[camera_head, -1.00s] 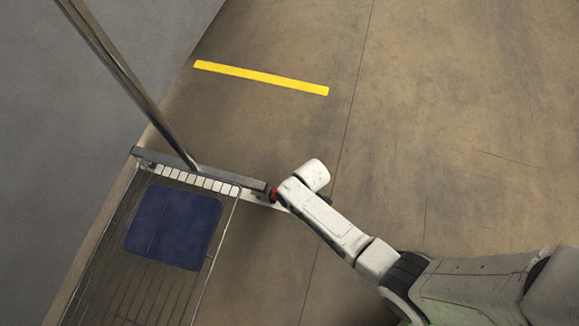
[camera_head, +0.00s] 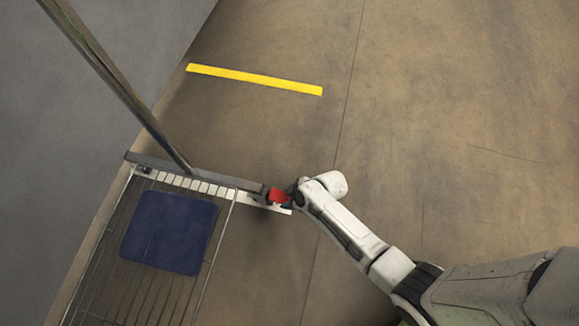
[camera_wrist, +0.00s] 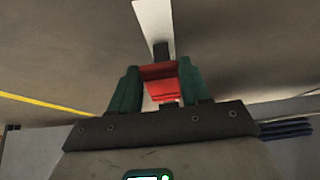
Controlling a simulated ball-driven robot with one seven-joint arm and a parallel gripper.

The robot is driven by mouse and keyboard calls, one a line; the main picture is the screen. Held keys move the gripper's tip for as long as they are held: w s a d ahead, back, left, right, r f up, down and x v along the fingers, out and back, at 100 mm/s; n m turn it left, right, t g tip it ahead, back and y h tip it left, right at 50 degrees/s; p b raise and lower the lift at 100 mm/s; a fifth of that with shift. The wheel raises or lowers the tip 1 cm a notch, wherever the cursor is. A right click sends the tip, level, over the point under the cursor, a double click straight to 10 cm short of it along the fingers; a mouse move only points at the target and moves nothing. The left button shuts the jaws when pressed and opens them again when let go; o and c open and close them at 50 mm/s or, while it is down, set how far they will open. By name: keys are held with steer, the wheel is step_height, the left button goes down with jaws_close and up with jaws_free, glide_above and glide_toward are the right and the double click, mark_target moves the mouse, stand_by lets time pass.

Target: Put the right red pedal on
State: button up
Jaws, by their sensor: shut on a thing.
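The red pedal (camera_head: 279,195) is at the right end of the rack's metal base bar (camera_head: 215,178), just above a pale plate (camera_head: 262,202). My gripper (camera_head: 290,194) reaches it from the right. In the wrist view the red pedal (camera_wrist: 162,88) sits between the two green fingers of my gripper (camera_wrist: 154,86), which are shut on it. A dark stub and a pale strip show beyond the pedal there. The exact angle of the pedal is hard to tell.
The rack has a slanting metal post (camera_head: 120,90) and a wire shelf (camera_head: 105,285) with a folded blue cloth (camera_head: 170,232). A grey wall (camera_head: 70,110) is at the left. A yellow floor stripe (camera_head: 255,79) lies beyond. The floor at right is clear.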

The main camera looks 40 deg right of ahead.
steer(key=o, duration=1.1)
steer(key=shift+c, duration=0.2)
steer(key=p+v, duration=0.6)
steer(key=v, duration=0.4)
steer(key=shift+s+d+r, duration=0.15)
steer(key=shift+r, duration=0.15)
steer(key=s+d+r+m+g+h+p, duration=0.15)
steer(key=s+r+m, duration=0.35)
steer(key=r, duration=0.6)
steer(key=s+d+r+m+g+h, duration=0.25)
steer(key=s+r, duration=0.35)
steer(key=r, duration=0.5)
step_height(320, 180, up, 32)
steer(key=p, duration=3.2)
steer(key=shift+r, duration=0.2)
